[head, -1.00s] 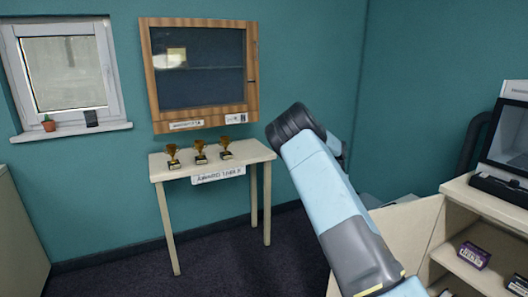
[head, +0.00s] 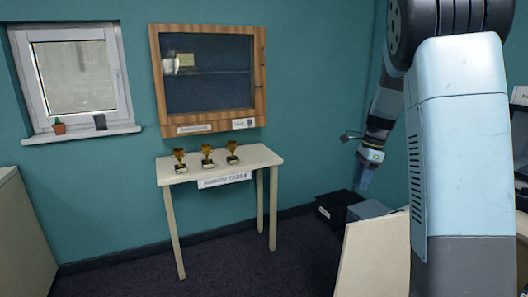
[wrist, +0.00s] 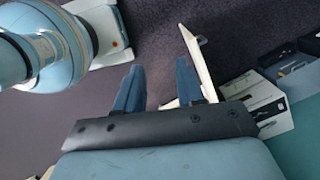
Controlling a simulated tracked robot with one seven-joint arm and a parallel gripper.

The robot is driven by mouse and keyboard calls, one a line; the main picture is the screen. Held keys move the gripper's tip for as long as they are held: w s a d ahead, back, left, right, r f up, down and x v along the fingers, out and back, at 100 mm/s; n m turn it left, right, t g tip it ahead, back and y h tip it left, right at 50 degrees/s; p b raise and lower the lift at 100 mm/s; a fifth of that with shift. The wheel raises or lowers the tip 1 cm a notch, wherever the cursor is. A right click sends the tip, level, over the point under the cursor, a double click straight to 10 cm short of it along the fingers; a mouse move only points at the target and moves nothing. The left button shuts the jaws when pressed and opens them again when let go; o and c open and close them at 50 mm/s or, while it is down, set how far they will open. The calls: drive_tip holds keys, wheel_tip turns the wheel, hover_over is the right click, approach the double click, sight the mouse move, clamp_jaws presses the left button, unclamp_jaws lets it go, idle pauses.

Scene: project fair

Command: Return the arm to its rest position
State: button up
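My arm is folded up on the right of the head view, its thick light-blue link close to the camera. My gripper (head: 364,180) hangs pointing down beside that link, in front of the back wall. In the wrist view my gripper (wrist: 158,75) has its two blue fingers apart, with only dark floor between them. It holds nothing. The task names no other object.
A cream panel (head: 375,255) stands below my gripper; its edge passes close to the right finger in the wrist view. Open boxes (wrist: 265,110) lie to the right there. A table (head: 218,166) with three trophies stands under a wall cabinet (head: 208,75). Floor before the table is clear.

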drive_tip(key=s+a+r+n+t, duration=0.2)
drive_tip(key=s+r+n, duration=0.3)
drive_tip(key=s, duration=0.3)
drive_tip(key=s+a+r+n+t, duration=0.1)
drive_tip(key=s+a+r+n, duration=0.1)
drive_tip(key=s+r+n, duration=0.5)
drive_tip(key=s+a+f+n+t+h, duration=0.1)
drive_tip(key=s+n, duration=0.5)
drive_tip(key=s, duration=1)
drive_tip(key=shift+s+a+n+t+h, duration=0.25)
drive_tip(key=shift+a+t+h, duration=0.35)
drive_tip(key=shift+a+t, duration=0.5)
